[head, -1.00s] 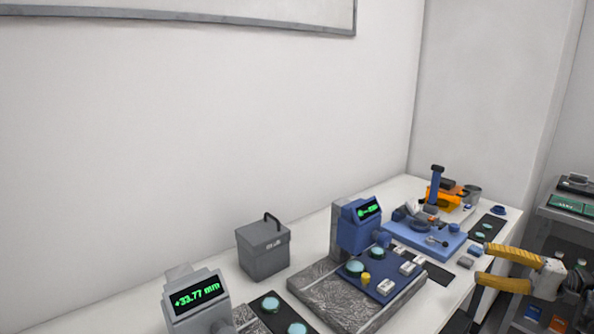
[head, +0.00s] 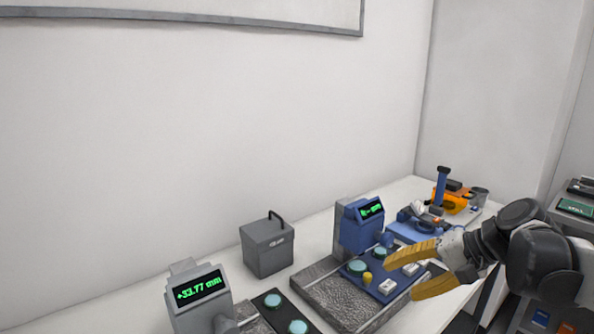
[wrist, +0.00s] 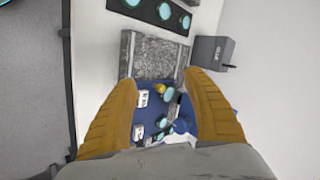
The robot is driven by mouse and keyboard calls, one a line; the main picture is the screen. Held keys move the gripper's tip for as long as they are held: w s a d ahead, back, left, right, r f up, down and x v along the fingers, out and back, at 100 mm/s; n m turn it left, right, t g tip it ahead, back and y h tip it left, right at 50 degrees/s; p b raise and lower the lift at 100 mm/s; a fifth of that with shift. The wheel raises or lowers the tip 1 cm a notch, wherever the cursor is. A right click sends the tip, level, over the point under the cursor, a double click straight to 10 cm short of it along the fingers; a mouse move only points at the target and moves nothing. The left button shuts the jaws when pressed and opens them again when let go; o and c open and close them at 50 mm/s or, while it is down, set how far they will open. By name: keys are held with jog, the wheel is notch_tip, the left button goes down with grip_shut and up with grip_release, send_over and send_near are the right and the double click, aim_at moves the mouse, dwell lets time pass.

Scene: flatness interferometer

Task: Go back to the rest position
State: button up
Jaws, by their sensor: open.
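My gripper (head: 425,272) is at the right of the head view, in front of and above the bench's front edge. Its two yellow fingers point left and are spread apart with nothing between them. In the wrist view, my gripper (wrist: 160,110) also shows open, with the blue instrument (wrist: 186,126) and its stone base (wrist: 154,58) seen below and beyond the fingers. The blue instrument (head: 357,228) with a green display stands on the bench behind the fingers. My arm hides part of the bench's right side.
A grey gauge (head: 200,295) reads +33.77 mm at the front left. A grey box (head: 268,247) with a handle stands behind. A blue tray (head: 405,232) and orange item (head: 450,203) are farther back. A shelf cart (head: 578,207) stands at the right. Space above the bench is clear.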

jog(key=s+a+f+n+t+h, duration=0.1)
jog(key=s+f+n+h, duration=0.1)
jog(key=s, duration=0.6)
jog(key=s+a+f+n+t+h, duration=0.1)
jog(key=s+a+f+n+h, duration=0.1)
jog(key=s+h, duration=0.3)
jog(key=s+f+n, duration=0.1)
jog(key=s, duration=0.2)
jog(key=shift+s+n, duration=0.3)
